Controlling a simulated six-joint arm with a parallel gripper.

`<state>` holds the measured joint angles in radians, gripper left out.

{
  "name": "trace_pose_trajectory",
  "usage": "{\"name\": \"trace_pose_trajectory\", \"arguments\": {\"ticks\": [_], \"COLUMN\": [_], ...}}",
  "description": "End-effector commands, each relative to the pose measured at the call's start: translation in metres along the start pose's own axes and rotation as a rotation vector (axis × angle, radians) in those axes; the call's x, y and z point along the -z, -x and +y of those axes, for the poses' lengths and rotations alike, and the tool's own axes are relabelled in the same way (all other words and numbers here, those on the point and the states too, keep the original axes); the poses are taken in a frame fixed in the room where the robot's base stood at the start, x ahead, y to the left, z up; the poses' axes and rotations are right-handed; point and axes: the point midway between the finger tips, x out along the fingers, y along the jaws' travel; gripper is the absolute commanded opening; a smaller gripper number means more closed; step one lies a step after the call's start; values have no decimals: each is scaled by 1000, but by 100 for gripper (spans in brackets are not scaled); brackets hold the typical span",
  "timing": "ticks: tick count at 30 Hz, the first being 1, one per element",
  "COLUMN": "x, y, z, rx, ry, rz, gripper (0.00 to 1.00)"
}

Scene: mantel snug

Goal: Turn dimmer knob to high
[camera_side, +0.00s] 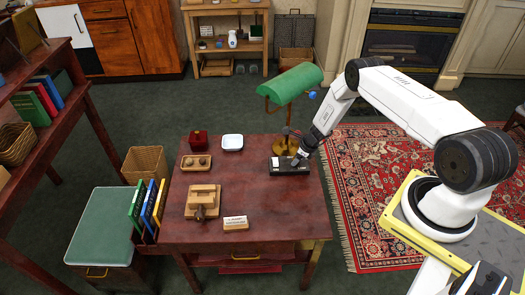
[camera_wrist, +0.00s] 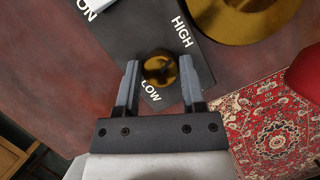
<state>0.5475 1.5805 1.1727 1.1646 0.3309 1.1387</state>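The dimmer box (camera_side: 290,169) is a dark box on the right part of the red-brown desk. In the wrist view its dark top (camera_wrist: 130,42) carries the words ON, HIGH and LOW. The round brass dimmer knob (camera_wrist: 159,68) stands between my gripper's fingers, near the word LOW. My gripper (camera_wrist: 160,75) is open, with one finger on each side of the knob. A gap shows at the left finger; I cannot tell whether the right finger touches. In the side view my gripper (camera_side: 299,158) is down at the box and hides the knob.
A green-shaded lamp (camera_side: 291,80) stands behind the box; its brass base (camera_wrist: 238,15) is close by in the wrist view. A white dish (camera_side: 232,142), red box (camera_side: 198,138), wooden tray (camera_side: 196,162) and small sign (camera_side: 235,223) sit on the desk (camera_side: 265,200).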

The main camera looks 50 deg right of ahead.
Motion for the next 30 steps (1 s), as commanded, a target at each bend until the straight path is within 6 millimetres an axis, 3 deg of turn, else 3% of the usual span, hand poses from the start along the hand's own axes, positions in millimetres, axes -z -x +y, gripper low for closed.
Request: {"name": "trace_pose_trajectory", "arguments": {"ticks": [1,2,17,30], "x": [0,0,0,0], "y": [0,0,3,39], "z": [0,0,0,-1], "rx": [0,0,-1,1], "ry": [0,-1,-2,-3], "rz": [0,0,0,-1], "gripper": [71,81,81,81]}}
